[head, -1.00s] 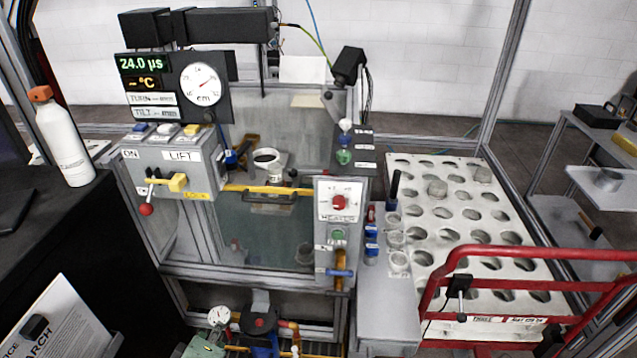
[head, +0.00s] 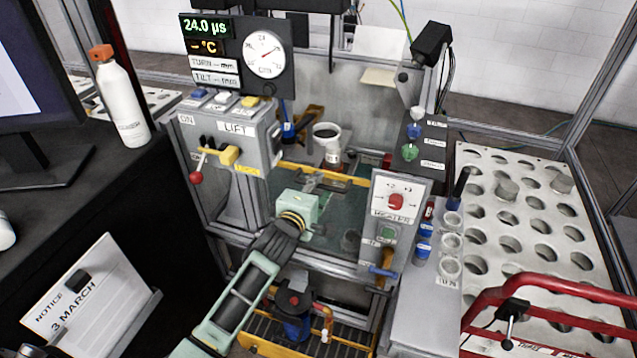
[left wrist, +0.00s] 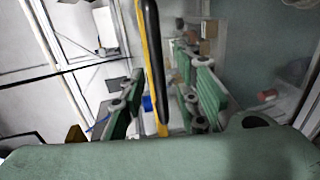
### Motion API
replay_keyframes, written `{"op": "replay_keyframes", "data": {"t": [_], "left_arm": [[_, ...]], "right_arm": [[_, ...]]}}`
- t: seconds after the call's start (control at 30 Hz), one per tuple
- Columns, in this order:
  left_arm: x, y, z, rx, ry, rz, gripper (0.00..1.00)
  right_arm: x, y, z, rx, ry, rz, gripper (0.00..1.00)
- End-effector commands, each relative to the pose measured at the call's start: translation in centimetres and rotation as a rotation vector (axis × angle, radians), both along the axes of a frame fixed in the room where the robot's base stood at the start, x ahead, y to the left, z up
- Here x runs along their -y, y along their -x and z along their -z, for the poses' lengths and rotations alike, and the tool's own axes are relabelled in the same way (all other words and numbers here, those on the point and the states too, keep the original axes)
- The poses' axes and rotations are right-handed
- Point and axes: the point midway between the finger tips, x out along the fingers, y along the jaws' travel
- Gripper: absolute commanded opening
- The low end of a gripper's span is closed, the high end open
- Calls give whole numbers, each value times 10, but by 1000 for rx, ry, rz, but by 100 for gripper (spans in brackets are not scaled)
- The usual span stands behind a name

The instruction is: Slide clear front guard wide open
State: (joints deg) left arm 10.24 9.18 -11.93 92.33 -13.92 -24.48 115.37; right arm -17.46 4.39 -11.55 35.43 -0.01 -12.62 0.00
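The clear front guard (head: 338,222) is a see-through panel across the front of the machine, with a yellow strip (head: 350,180) along its top edge. A dark grey handle-like piece shows at that strip. My left gripper (head: 314,188) is in front of the guard, close to the strip, its fingertips hard to tell apart from the dark piece. In the left wrist view my left gripper (left wrist: 165,98) is open, its green-padded fingers apart. The yellow strip (left wrist: 153,70) runs between them in that picture; I cannot tell whether they touch it. My right gripper is not in view.
The LIFT box (head: 235,140) with a red-knobbed lever stands left of the guard. The HEATER panel (head: 398,203) stands at its right. A white cup (head: 327,140) is behind the guard. A red rail (head: 550,290) and a perforated rack (head: 520,215) are further right.

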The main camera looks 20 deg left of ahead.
Motion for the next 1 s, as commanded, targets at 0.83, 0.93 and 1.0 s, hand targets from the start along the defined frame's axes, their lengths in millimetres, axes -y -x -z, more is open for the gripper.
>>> {"op": "replay_keyframes", "data": {"t": [0.83,0.93,1.0], "left_arm": [[0,-11,3,-1,0,0,0],[0,-11,3,-1,0,0,0],[0,-11,3,-1,0,0,0]], "right_arm": [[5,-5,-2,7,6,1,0],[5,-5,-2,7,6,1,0],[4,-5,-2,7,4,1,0]]}}
